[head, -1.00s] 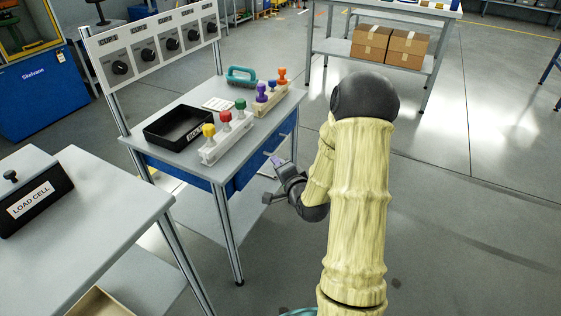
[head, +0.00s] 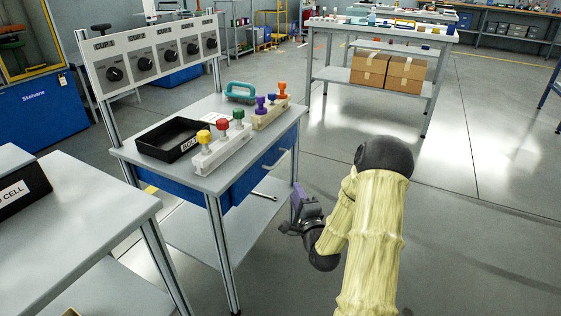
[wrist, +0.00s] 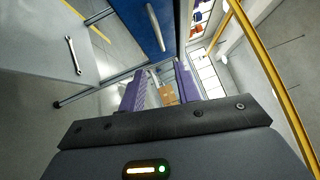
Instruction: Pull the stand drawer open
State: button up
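The stand (head: 200,183) is a grey-topped table with a blue drawer (head: 262,165) under its top. The drawer front faces right and looks flush with the stand. Its pale bar handle (head: 277,159) shows near the front's upper part; in the wrist view the handle (wrist: 153,20) is at the top, against the blue front (wrist: 139,38). My gripper (head: 296,190) is beside and a little below the handle, apart from it. In the wrist view its purple fingers (wrist: 160,88) are spread with nothing between them.
A wrench (head: 263,196) lies on the lower shelf. A black tray (head: 170,155) and colored-knob blocks stand on top. A load cell table (head: 100,225) is at left. Floor to the right is clear, with a far table (head: 385,35) behind.

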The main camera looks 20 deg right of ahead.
aim_at(280, 159)
jog(key=w+b, duration=0.1)
jog(key=w, duration=0.4)
jog(key=w+d+r+b, duration=0.1)
jog(key=w+b, duration=0.1)
jog(key=w, duration=0.4)
jog(key=w+d+r+b, duration=0.1)
jog(key=w, duration=0.4)
jog(key=shift+w+d+r, duration=0.1)
jog(key=shift+w+r, duration=0.05)
jog(key=shift+w, duration=0.05)
grip_shut()
